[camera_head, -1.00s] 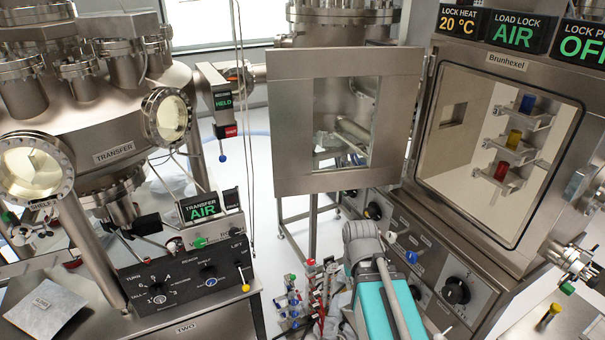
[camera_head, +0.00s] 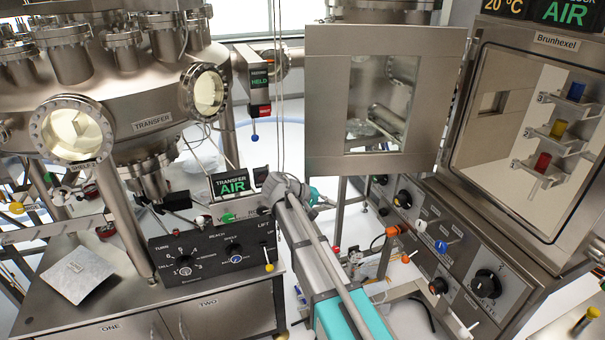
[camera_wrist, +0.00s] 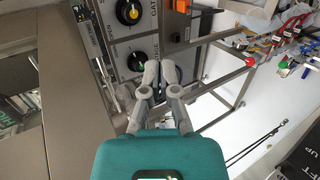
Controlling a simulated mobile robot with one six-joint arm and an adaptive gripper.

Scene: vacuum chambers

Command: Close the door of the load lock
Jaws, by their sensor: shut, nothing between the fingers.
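The load lock (camera_head: 448,170) stands at the right of the head view with its front open. Its door (camera_head: 318,110), a steel frame with a window, is swung wide open to the left of the opening. Inside, three shelves hold a blue, a yellow and a red piece. My gripper (camera_wrist: 160,68) shows in the wrist view with its fingers together and nothing between them. In the head view my arm reaches up left of and below the door; its fingertips cannot be made out. A large grey surface fills the wrist view's left; I cannot tell whether it is the door.
The load lock's knob panel (camera_head: 440,245) lies below the opening. The transfer chamber (camera_head: 130,95) stands at the left, with its black control panel (camera_head: 215,252) below. Thin cables (camera_head: 278,90) hang left of the door. In the wrist view, a red-tipped rod (camera_wrist: 249,62) is right of my gripper.

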